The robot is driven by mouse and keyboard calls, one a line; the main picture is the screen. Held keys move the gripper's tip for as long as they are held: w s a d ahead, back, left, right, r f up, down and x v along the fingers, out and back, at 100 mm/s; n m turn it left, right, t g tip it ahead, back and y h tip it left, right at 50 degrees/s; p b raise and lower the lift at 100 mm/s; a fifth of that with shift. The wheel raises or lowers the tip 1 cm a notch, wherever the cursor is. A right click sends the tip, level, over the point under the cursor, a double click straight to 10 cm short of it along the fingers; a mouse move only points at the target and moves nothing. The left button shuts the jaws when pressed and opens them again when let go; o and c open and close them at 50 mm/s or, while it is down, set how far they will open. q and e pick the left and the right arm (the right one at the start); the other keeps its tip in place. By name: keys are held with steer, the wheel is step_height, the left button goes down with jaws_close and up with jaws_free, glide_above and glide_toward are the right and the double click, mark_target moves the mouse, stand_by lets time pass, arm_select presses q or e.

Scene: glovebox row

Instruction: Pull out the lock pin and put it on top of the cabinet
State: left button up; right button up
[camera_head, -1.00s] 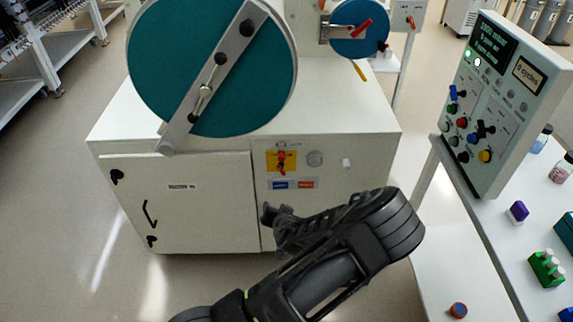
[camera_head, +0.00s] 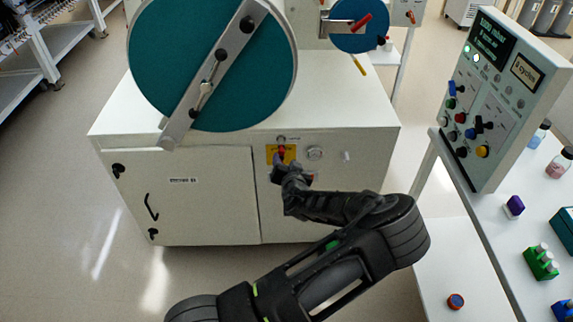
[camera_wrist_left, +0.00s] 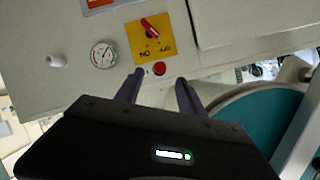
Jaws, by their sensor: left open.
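The white cabinet (camera_head: 205,215) stands ahead, its flat top (camera_head: 335,100) partly bare. On its front, a yellow plate (camera_head: 271,150) carries a red rotary switch, clear in the left wrist view (camera_wrist_left: 150,28). My left gripper (camera_head: 280,163) is open and empty, in front of the plate. In the wrist view its fingertips (camera_wrist_left: 160,82) straddle the knob's line, apparently short of it. My right gripper is out of view.
A round teal door (camera_head: 160,60) with a grey clamp bar (camera_head: 183,121) rises over the cabinet top's left part. A gauge (camera_head: 315,153) is right of the plate. A control panel (camera_head: 493,130) and a side table (camera_head: 505,245) with small items stand right.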

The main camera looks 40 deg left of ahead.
mark_target(282, 153)
arm_select(q)
steer(key=x, duration=0.5)
steer(key=shift+w+a+p, duration=0.1)
steer(key=shift+p, duration=0.3)
steer(key=shift+c, duration=0.5)
jaws_close()
stand_by(0.4)
